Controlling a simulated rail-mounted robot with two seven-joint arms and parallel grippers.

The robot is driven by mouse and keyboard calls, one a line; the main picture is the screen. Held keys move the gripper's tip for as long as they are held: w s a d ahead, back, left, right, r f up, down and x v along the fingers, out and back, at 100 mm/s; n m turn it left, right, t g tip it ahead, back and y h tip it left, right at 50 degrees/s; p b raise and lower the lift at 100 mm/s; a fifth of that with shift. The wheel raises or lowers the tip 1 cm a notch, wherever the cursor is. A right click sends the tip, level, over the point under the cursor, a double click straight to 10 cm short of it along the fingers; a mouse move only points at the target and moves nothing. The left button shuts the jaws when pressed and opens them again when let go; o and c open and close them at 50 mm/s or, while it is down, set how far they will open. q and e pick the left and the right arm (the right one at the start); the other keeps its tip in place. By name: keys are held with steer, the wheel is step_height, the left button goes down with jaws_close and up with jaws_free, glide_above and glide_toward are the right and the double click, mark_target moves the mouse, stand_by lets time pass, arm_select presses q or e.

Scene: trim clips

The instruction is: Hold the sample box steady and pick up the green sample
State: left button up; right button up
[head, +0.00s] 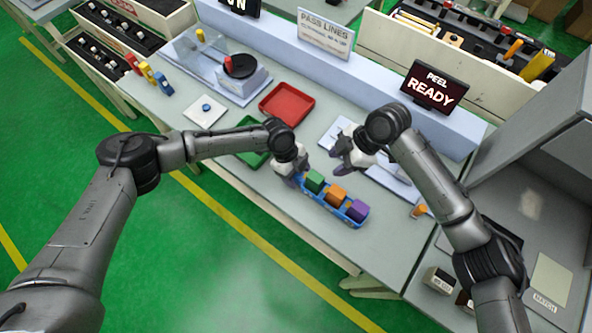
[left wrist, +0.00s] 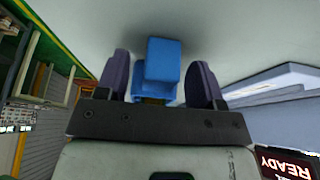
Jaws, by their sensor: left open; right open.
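The sample box (head: 328,208) is a long blue tray near the table's front edge. It holds a green sample (head: 314,182), an orange cube (head: 336,193) and a purple cube (head: 357,209) in a row, the green one at the left. My left gripper (head: 294,179) is at the box's left end. In the left wrist view, its open fingers (left wrist: 160,72) stand on either side of a blue part (left wrist: 164,60), apparently the box's end, with gaps visible. My right gripper (head: 337,153) is open and empty, above and behind the green sample.
A red tray (head: 287,104) and a green tray (head: 250,157) lie on the table to the left. A pale plate lies behind the box, partly hidden by my right arm. A black "READY" screen (head: 435,87) stands at the back right. Bare table lies left of the box.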

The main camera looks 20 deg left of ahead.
arm_select(q)
steer(key=shift+c, duration=0.3)
steer(key=c, duration=1)
steer(key=shift+o, duration=0.2)
arm_select(e)
steer(key=o, duration=0.4)
steer(key=shift+c, duration=0.2)
